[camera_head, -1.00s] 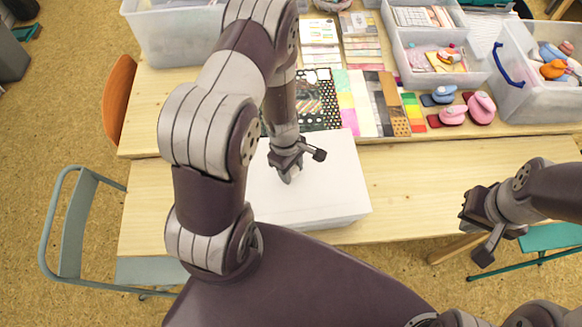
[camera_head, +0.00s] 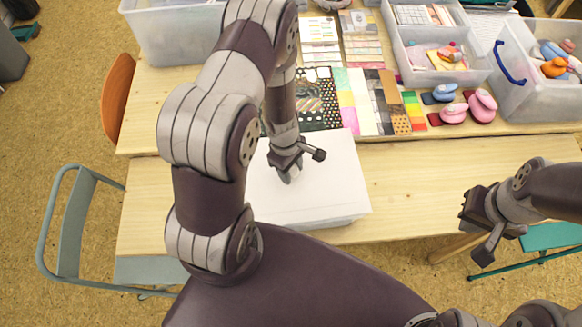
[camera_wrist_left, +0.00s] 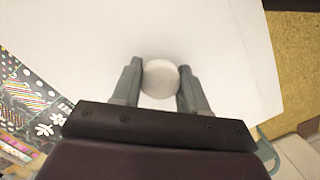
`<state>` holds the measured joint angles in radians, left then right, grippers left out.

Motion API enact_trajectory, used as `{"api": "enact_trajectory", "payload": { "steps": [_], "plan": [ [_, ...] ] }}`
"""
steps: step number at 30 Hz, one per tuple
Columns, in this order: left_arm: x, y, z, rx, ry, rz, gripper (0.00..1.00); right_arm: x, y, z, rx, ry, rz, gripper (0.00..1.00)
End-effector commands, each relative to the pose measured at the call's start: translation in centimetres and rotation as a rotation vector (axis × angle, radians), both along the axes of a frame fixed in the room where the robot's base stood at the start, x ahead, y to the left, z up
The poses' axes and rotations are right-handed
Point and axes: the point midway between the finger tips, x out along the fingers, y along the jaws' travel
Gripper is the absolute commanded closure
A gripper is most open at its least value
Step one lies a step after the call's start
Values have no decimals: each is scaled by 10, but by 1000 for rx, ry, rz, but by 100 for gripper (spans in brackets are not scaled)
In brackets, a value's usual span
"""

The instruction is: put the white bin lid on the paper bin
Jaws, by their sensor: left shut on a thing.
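The white bin lid (camera_head: 335,180) is a broad flat panel near the front middle of the table. A round pale knob (camera_wrist_left: 160,79) stands on it. My left gripper (camera_head: 288,175) points down at the lid and is shut on the knob; in the left wrist view its fingers (camera_wrist_left: 160,92) are on both sides of the knob. A pale wall, apparently the paper bin (camera_head: 335,221), shows below the lid's front edge. I cannot tell whether the lid rests on it or sits slightly above. My arm hides the lid's left part. My right gripper (camera_head: 476,232) is open and empty, at the right.
Behind the lid lie patterned paper sheets (camera_head: 318,100) and colour strips. Pink stampers (camera_head: 482,106), a grey divided tray (camera_head: 440,70) and a clear bin (camera_head: 530,85) stand at the back right. The wooden table (camera_head: 420,195) is bare right of the lid. A chair (camera_head: 78,225) stands at the left.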

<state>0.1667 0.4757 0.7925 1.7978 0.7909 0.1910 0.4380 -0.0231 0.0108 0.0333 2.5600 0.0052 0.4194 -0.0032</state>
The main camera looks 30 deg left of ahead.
Motion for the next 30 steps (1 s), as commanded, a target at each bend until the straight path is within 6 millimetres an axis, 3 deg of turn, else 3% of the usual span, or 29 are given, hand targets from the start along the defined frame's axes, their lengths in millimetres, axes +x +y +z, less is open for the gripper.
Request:
{"api": "enact_trajectory", "payload": {
  "steps": [14, 15, 17, 26, 30],
  "plan": [
    [0, 0, -3, 0, 0, 0, 96, 0, 0, -3, 0, 0, 0, 100],
    [0, 0, -3, 0, 0, 0, 44, 0, 0, -3, 0, 0, 0, 100],
    [0, 0, -3, 0, 0, 0, 27, 0, 0, -3, 0, 0, 0, 100],
    [0, 0, -2, 0, 0, 0, 27, 0, 0, -1, 0, 0, 0, 100],
    [0, 0, 8, 0, 0, 0, 27, 0, 0, 8, 0, 0, 0, 100]
  ]
}}
